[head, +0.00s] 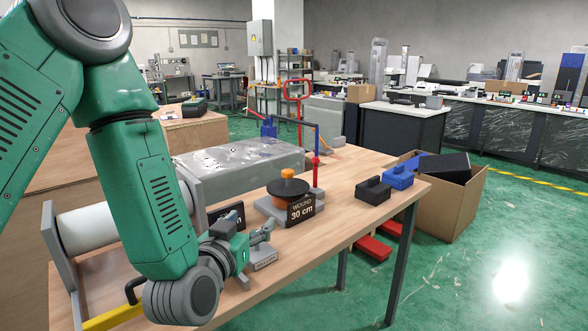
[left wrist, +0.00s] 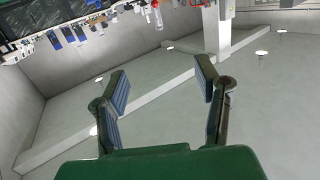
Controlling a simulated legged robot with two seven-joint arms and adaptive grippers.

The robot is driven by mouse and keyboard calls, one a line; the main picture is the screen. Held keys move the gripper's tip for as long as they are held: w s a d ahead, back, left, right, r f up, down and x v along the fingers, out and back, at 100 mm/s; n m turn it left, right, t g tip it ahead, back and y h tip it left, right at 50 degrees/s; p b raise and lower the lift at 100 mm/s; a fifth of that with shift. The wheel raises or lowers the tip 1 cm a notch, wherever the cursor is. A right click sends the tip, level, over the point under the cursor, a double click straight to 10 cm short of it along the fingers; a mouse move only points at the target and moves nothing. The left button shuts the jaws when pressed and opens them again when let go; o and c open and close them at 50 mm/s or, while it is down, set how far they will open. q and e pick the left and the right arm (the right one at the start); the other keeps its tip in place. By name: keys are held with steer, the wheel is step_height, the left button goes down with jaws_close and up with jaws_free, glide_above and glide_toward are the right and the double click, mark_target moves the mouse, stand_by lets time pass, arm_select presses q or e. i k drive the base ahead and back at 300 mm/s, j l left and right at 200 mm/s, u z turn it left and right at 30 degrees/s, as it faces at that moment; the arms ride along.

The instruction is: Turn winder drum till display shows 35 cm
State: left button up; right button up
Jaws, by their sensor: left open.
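My right gripper is in neither view.
A second dark sign (head: 228,218) is partly hidden by my left arm. Black (head: 373,191) and blue (head: 399,177) blocks sit at the table's right end. A cardboard box (head: 452,212) stands beyond. A white roller (head: 85,228) is at left.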

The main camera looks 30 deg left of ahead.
mark_target(285, 190)
steer(key=i+j, duration=0.2)
steer(key=i, duration=0.25)
steer(key=i+j, duration=0.15)
steer(key=i, duration=0.3)
